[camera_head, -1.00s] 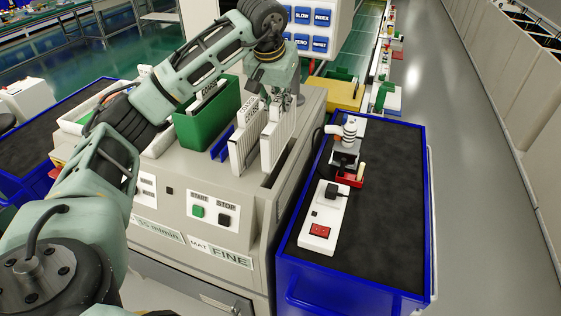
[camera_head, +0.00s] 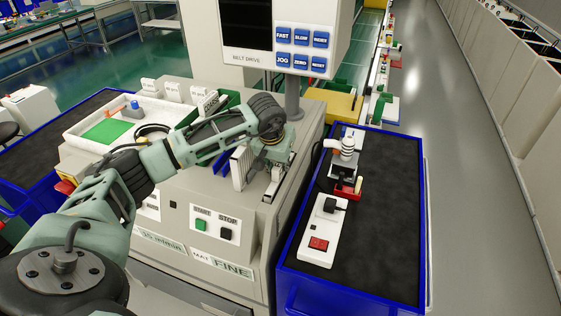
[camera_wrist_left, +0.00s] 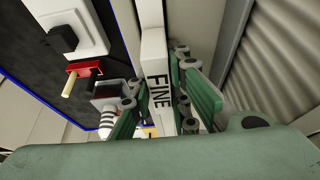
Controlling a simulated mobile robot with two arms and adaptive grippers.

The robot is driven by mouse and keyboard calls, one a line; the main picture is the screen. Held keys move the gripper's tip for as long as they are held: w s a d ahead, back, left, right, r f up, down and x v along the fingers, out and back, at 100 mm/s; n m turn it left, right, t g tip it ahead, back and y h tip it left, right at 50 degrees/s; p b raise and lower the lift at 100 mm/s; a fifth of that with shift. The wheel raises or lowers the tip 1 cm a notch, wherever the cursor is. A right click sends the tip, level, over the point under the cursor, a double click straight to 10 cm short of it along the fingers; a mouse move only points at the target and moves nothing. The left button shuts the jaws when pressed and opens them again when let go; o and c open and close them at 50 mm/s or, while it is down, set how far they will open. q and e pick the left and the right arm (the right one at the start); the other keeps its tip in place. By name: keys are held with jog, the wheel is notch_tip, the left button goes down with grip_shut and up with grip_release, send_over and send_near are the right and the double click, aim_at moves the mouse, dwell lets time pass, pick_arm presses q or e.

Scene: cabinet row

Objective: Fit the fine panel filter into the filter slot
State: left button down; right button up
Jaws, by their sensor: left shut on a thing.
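My left gripper (camera_head: 272,172) is low over the top of the machine, at the long slot opening (camera_head: 270,192). In the left wrist view, it (camera_wrist_left: 160,105) is shut on the fine panel filter (camera_wrist_left: 157,88), a pale narrow panel whose edge reads FINE. In the head view the gripper and wrist hide most of this filter, so how deep it sits in the slot cannot be told. Another white panel (camera_head: 239,168) stands upright just left of the gripper, beside a blue rack (camera_head: 222,163). My right gripper is not in view.
START and STOP buttons (camera_head: 214,229) are on the machine's front. A white tray (camera_head: 85,132) lies at the left and a display box (camera_head: 285,38) stands behind. The blue-edged cart (camera_head: 385,220) at the right holds a power strip (camera_head: 322,233) and small items.

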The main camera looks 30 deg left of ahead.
pick_arm(q)
jog(key=shift+f, duration=0.2)
jog(key=c, duration=1.6)
grip_release()
jog(key=shift+c, duration=0.2)
